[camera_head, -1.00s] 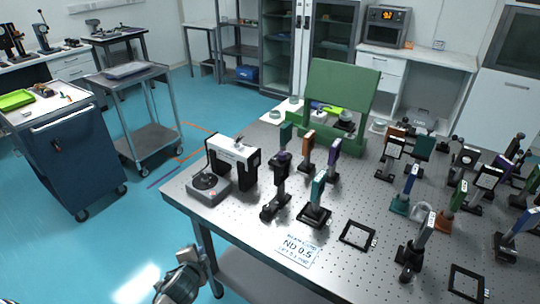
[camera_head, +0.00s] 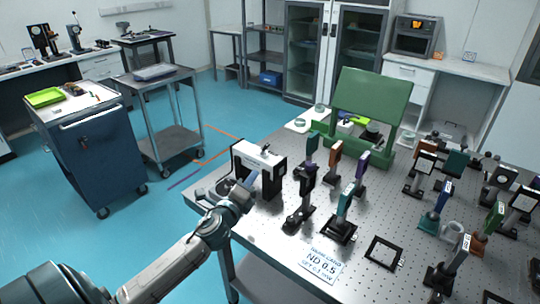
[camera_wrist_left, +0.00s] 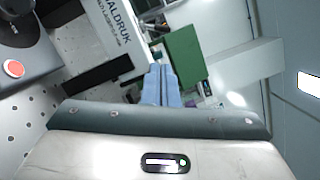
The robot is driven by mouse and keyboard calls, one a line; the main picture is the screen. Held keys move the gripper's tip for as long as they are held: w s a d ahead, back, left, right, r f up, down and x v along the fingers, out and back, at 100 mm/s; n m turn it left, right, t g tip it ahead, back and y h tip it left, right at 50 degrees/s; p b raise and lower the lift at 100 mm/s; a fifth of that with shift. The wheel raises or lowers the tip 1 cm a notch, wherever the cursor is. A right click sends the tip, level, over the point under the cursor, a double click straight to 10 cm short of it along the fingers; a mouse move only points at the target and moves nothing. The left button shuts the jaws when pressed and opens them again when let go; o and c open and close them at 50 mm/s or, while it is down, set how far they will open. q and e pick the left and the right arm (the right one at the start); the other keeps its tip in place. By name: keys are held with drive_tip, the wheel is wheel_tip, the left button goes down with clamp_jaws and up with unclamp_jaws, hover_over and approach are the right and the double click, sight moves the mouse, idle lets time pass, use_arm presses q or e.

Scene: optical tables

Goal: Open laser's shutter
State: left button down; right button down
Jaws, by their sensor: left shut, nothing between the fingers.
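The laser (camera_head: 258,166), a white housing with black ends and a small fitting on top, stands at the table's left corner. Its white side with dark lettering (camera_wrist_left: 108,32) shows in the left wrist view. My left gripper (camera_head: 243,190) is in front of the laser in the head view and partly covers the dark unit beside it. In the left wrist view its blue fingers (camera_wrist_left: 162,78) are together and empty, right of the laser housing. Whether they touch the laser, I cannot tell. A shutter cannot be made out clearly. My right gripper is in neither view.
A dark unit with a red button (camera_wrist_left: 14,68) sits close to the laser. Several optic mounts, one of them a dark post mount (camera_head: 299,203), stand right of it on the perforated table (camera_head: 285,235). A green panel (camera_head: 371,105) stands behind.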

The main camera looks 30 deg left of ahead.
sight(267, 163)
use_arm(q)
drive_tip(key=shift+w+d+r+m, duration=0.1)
drive_tip(key=shift+w+r+m, duration=0.1)
drive_tip(key=shift+r+m, duration=0.2)
drive_tip(key=w+p, duration=0.1)
drive_tip(key=w, duration=0.2)
drive_tip(key=w+a+p, duration=0.1)
drive_tip(key=w+p, duration=0.1)
drive_tip(key=w, duration=0.1)
drive_tip(key=w+r+p, duration=0.1)
drive_tip(key=w, duration=0.2)
drive_tip(key=shift+w+a+p, duration=0.2)
drive_tip(key=shift+w+p, duration=0.1)
drive_tip(key=shift+w, duration=0.1)
